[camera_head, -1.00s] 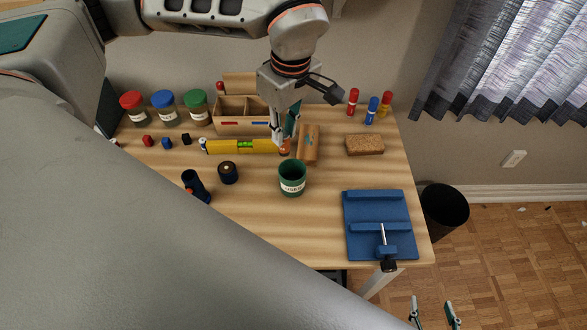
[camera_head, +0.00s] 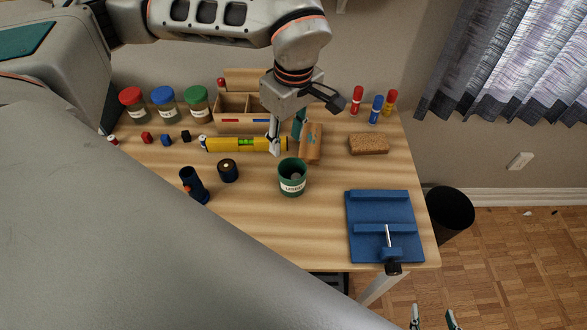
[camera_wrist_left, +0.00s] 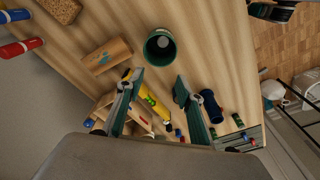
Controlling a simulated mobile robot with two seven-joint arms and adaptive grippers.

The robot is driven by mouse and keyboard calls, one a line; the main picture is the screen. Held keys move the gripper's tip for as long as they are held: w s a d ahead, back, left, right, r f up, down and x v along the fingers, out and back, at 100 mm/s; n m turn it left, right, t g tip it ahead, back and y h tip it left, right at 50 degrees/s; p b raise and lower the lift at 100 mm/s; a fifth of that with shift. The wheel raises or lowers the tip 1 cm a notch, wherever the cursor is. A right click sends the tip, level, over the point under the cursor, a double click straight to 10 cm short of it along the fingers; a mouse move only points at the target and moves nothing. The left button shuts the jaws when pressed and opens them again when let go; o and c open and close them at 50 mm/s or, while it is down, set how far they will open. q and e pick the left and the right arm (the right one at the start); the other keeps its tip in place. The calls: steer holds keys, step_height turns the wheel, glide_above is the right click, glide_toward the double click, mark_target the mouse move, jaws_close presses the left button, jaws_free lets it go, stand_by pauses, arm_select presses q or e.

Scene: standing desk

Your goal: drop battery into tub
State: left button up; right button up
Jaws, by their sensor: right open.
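The green tub (camera_head: 292,185) with a white label stands upright on the desk; it also shows in the left wrist view (camera_wrist_left: 152,58). A round grey end shows inside it (camera_head: 295,175), likely the battery, mostly hidden by the tub's wall. My left gripper (camera_head: 286,143) is behind and above the tub, near the yellow level. In the left wrist view its fingers (camera_wrist_left: 159,82) are wide apart with nothing between them. My right gripper (camera_head: 432,317) is open at the bottom edge, off the desk, only its tips in view.
A yellow level (camera_head: 225,145) and a brown block (camera_head: 310,145) lie behind the tub. A dark round cap (camera_head: 228,172) and a dark flashlight body (camera_head: 195,187) stand left. A blue vise-like fixture (camera_head: 380,227) is right. Jars, a wooden organiser (camera_head: 228,125) and markers line the back.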

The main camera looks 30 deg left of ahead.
arm_select(q)
step_height(320, 180, up, 12)
steer(key=d, duration=0.1)
steer(key=shift+s+d, duration=0.2)
stand_by(0.6)
